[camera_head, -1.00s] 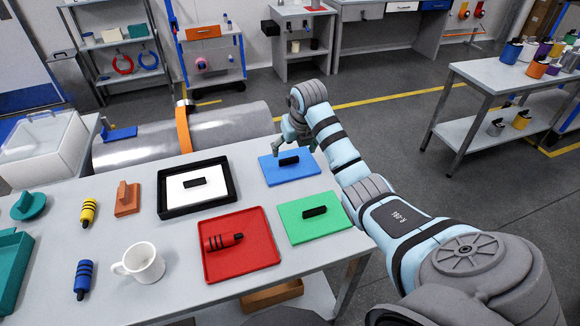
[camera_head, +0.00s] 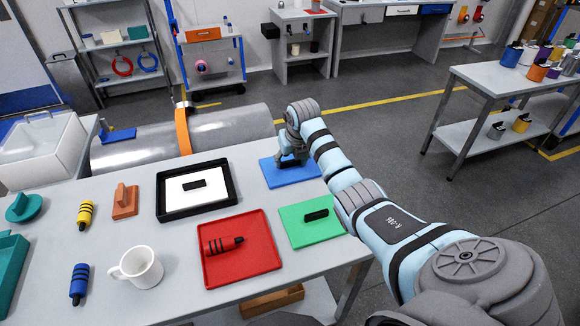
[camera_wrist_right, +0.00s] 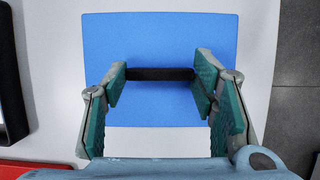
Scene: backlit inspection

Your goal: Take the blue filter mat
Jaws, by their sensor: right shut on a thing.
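The blue filter mat (camera_head: 284,178) lies flat on the grey table at its far right corner. It fills much of the right wrist view (camera_wrist_right: 160,38), with a black bar-shaped handle (camera_wrist_right: 160,74) across its middle. My right gripper (camera_head: 291,160) is over the mat, and its fingers (camera_wrist_right: 160,84) are at the two ends of the black handle, shut on it. In the head view the gripper hides most of the handle. The mat appears to rest on the table. My left gripper is not in view.
A green mat (camera_head: 325,232) with a black handle lies nearer. A black-framed tray (camera_head: 165,210) with a white mat is to the left, and a red tray (camera_head: 262,262) with a red cylinder is in front. A white mug (camera_head: 140,268) stands further left.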

